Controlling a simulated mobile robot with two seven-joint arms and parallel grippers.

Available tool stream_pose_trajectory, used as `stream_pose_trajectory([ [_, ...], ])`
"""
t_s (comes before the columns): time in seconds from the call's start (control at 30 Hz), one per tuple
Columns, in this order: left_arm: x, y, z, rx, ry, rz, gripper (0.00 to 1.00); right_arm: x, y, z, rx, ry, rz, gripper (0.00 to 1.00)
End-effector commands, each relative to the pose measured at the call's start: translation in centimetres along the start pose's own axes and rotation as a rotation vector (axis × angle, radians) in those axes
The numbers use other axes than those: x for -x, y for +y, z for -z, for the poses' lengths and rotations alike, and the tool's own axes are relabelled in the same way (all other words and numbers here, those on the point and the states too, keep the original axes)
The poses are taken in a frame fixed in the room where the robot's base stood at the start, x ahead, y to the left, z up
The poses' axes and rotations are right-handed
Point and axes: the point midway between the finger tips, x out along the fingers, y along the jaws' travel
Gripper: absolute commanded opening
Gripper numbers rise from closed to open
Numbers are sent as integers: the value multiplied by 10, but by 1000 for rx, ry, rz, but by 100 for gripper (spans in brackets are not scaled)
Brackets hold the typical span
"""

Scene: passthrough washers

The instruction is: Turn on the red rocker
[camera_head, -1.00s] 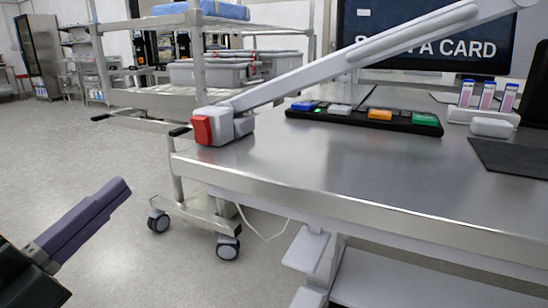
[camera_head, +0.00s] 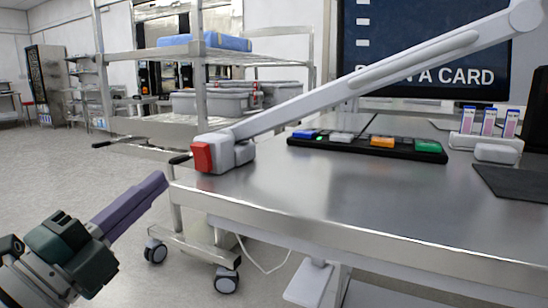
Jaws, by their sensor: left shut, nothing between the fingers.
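The red rocker (camera_head: 202,157) is on the end face of a light grey clamp block (camera_head: 228,150) at the left corner of the steel table. A long grey lamp-like arm rises from this block to the upper right. My left gripper (camera_head: 160,182) comes in from the lower left with its purple fingers shut and empty. Its tips are left of and a little below the red rocker, with a gap in the picture between them. Whether the rocker is on or off I cannot tell. My right gripper is not in view.
The steel table (camera_head: 330,205) has a clear front part. A wheeled shelf cart (camera_head: 197,240) stands behind the table's left corner.

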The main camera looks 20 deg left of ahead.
Motion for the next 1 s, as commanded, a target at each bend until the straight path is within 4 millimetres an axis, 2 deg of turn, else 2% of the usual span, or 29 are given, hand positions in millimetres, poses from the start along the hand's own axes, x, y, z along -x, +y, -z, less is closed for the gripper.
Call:
stream_pose_trajectory([
  [0.1, -26, 0, 0, 0, 1, 4, 0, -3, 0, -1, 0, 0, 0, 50],
  [0.33, -58, 0, 0, -1, 0, 2, 0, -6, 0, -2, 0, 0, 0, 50],
  [0.5, -67, 0, 0, 0, 0, -1, 0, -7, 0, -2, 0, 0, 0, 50],
  [0.83, -68, 0, 0, 0, 0, -2, 0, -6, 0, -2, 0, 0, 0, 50],
  [0.93, -70, -4, 0, 0, 0, -16, 0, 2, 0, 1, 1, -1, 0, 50],
  [1.0, -74, -10, 0, 1, 1, -41, 0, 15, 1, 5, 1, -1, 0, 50],
])
